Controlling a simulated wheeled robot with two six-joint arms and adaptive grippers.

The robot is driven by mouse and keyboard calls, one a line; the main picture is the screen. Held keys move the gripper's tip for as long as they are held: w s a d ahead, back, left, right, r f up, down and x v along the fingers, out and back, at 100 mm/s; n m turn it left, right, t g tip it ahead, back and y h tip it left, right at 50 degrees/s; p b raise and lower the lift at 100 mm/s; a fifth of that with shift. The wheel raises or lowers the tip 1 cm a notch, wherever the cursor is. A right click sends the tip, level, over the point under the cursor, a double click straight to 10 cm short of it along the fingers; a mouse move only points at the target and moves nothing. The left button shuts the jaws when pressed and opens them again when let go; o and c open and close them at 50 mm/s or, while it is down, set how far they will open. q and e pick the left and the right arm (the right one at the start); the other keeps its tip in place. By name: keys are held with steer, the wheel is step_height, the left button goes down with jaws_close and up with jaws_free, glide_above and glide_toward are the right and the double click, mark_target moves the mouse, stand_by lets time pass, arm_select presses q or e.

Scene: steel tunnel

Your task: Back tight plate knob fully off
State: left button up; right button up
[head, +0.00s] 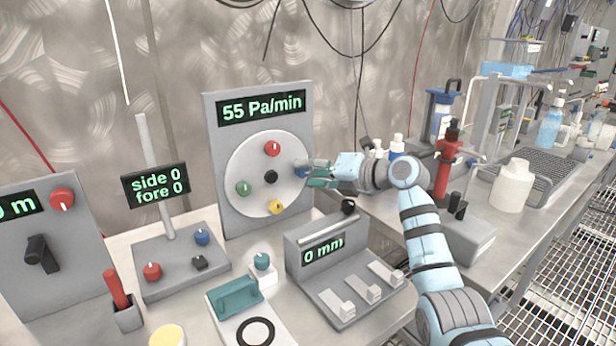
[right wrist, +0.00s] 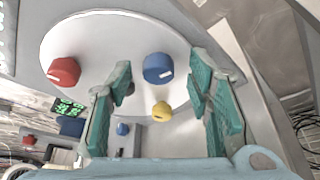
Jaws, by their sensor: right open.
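A grey panel (head: 209,128) carries a round pale plate (head: 248,160) under a display reading 55 Pa/min. On the plate are a red knob (head: 272,148) at the top, a green knob (head: 243,188) at left, a yellow knob (head: 276,207) at the bottom, a black centre knob (head: 271,177) and a blue knob (head: 301,167) at right. My right gripper (head: 314,173) is open at the blue knob and partly covers it. In the right wrist view the blue knob (right wrist: 158,67) lies between the green fingertips (right wrist: 160,75), with visible gaps. My left gripper is out of view.
A side/fore display (head: 156,186) on a post is at left. A red pump-topped bottle (head: 447,165) and a white jug (head: 511,185) stand right of the arm.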

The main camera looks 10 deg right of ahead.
steer(key=shift+w+a+f, duration=0.15)
steer(key=shift+w+a, duration=0.25)
steer(key=shift+a, duration=0.05)
steer(key=shift+c, duration=0.3)
